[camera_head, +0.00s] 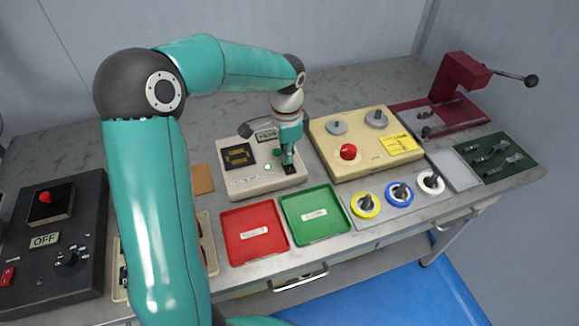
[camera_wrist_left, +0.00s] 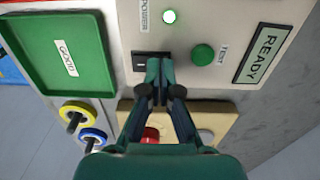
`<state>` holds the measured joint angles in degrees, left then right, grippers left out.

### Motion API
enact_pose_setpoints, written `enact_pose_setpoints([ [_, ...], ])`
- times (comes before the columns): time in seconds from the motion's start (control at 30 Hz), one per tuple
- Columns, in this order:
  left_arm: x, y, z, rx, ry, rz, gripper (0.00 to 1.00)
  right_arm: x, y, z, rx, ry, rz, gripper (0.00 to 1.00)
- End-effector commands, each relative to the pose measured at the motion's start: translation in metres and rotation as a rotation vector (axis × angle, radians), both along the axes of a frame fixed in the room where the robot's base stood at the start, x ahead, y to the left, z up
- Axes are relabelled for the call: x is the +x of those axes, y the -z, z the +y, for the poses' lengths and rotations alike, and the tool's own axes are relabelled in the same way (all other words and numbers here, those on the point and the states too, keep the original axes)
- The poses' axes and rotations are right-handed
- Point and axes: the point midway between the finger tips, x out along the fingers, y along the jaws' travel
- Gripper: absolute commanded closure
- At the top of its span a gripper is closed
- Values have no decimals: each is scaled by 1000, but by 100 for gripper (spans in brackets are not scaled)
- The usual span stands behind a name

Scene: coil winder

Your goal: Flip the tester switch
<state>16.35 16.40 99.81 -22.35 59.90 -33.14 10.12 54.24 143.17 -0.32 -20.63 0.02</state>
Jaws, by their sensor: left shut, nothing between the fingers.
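The tester (camera_head: 259,180) is a pale box on the table, with a READY sign (camera_wrist_left: 262,52), a green TEST button (camera_wrist_left: 203,54) and a lit white-green POWER lamp (camera_wrist_left: 169,16). Its black switch (camera_wrist_left: 140,62) is on the front right part, below the lamp and partly hidden by my fingertips. My left gripper (camera_head: 289,160) points down at the switch from above. In the left wrist view its fingers (camera_wrist_left: 160,68) are shut and empty, with the tips at the switch; I cannot tell whether they touch it. My right gripper is not in view.
A red tray (camera_head: 254,250) and a green tray (camera_head: 333,233) labelled GOOD lie in front of the tester. A beige box with a red button (camera_head: 348,152) stands to the right. Wire spools (camera_head: 366,204) sit farther right. A black OFF panel (camera_head: 85,268) is at left.

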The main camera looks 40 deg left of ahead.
Motion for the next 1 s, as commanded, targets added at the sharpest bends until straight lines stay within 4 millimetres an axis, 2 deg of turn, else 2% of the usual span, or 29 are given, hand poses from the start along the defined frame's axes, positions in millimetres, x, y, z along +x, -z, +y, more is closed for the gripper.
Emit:
enact_pose_setpoints([
  [0.47,0,5,0,0,0,0,100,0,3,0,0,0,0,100],
  [1.0,0,-35,0,0,0,-1,100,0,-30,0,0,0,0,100],
])
